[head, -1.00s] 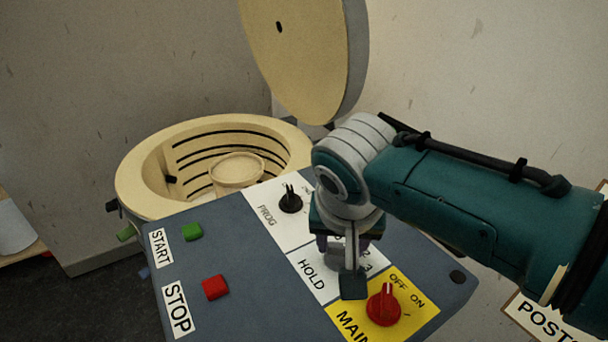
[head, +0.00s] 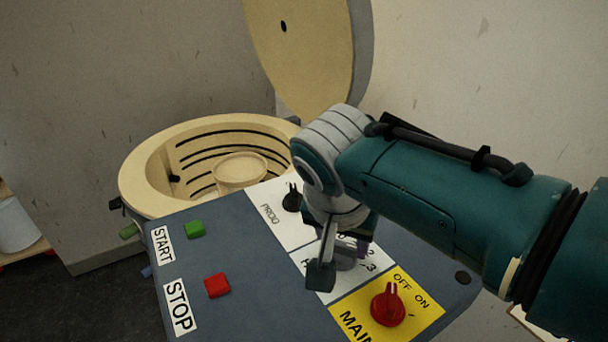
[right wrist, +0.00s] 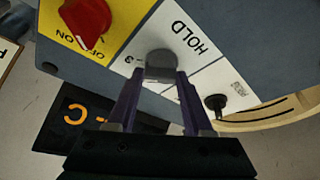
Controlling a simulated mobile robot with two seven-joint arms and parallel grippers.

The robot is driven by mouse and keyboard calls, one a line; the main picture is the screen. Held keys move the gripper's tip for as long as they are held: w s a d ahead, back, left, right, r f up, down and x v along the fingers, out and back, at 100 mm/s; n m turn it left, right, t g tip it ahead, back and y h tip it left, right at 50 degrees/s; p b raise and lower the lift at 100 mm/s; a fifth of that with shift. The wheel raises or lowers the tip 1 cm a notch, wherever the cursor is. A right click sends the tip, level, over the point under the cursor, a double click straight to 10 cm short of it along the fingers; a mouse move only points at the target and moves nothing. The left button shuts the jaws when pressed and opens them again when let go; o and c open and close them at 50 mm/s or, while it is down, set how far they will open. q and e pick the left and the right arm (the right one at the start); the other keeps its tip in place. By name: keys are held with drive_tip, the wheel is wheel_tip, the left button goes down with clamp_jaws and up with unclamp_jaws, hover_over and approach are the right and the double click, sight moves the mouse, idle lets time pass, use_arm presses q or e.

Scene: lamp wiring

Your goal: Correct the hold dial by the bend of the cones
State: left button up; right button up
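The hold dial (right wrist: 160,64) is a grey round knob on a white panel beside the word HOLD. The right wrist view shows it between and just beyond the tips of my right gripper (right wrist: 162,78). The fingers are apart; contact with the dial cannot be made out. In the head view my right gripper (head: 334,268) is low over the HOLD panel (head: 330,290), hiding part of its lettering and most of the dial. The dial's pointer direction is not clear. The open kiln (head: 140,180) holds a round pale piece (head: 240,170). I cannot make out any cones. My left gripper is out of view.
A red main switch (head: 388,305) sits close in front of the hold dial, and the black program dial (head: 292,198) behind it. Green start (head: 194,229) and red stop (head: 217,285) buttons are at left. The kiln lid (head: 310,50) stands raised.

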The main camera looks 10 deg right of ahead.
drive_tip(key=o, duration=0.5)
drive_tip(key=shift+c, duration=0.2)
drive_tip(key=p+v, duration=0.3)
drive_tip(key=v, duration=0.6)
drive_tip(key=shift+r, duration=0.4)
drive_tip(key=shift+s, duration=0.2)
